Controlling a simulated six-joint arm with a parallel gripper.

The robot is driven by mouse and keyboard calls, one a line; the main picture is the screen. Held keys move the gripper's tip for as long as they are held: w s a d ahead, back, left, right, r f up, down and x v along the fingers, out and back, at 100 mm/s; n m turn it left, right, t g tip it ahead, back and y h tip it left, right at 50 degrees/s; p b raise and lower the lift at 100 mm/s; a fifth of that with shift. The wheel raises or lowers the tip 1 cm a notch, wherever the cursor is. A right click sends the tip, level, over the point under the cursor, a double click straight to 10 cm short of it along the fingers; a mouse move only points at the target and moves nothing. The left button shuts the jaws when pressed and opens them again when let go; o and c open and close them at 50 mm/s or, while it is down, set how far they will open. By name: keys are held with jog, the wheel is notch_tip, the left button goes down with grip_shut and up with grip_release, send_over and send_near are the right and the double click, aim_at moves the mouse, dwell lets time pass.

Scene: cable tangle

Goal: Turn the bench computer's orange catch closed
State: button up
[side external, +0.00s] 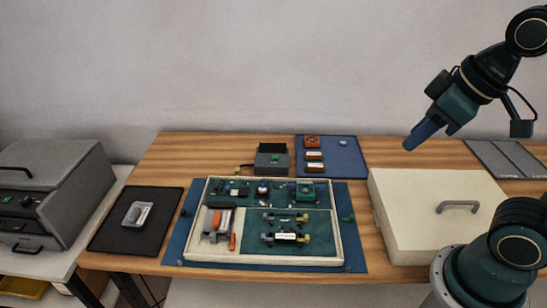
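The bench computer appears to be the open cream-walled case (341,240) in the middle of the bench, with green boards and small parts inside. A small upright orange piece (232,242) stands near its front left; it may be the catch, but its turn position is too small to tell. Another orange part (216,219) lies just behind it on a grey block. My gripper (410,143) hangs in the air at the upper right, pointing down and left, well away from the case and touching nothing. Its fingertips show only as a blue tip, so their opening cannot be told.
A cream panel with a grey handle (459,206) lies to the right of the case. A blue mat (346,155) with orange-brown parts and a dark box (271,160) are behind. A grey machine (50,190) stands left.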

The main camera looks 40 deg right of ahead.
jog(key=w+a+n+g, duration=0.1)
jog(key=w+a+n, duration=0.3)
jog(key=w+n, duration=0.4)
jog(key=n+g+h, duration=0.1)
jog(key=n+h, duration=0.2)
jog(key=n, duration=1.4)
send_over(232, 237)
jog(key=s+a, duration=0.4)
notch_tip(232, 237, down, 16)
jog(key=shift+s+a, duration=0.15)
jog(key=shift+s, duration=0.05)
jog(key=x, duration=1.3)
jog(key=shift+f, duration=0.3)
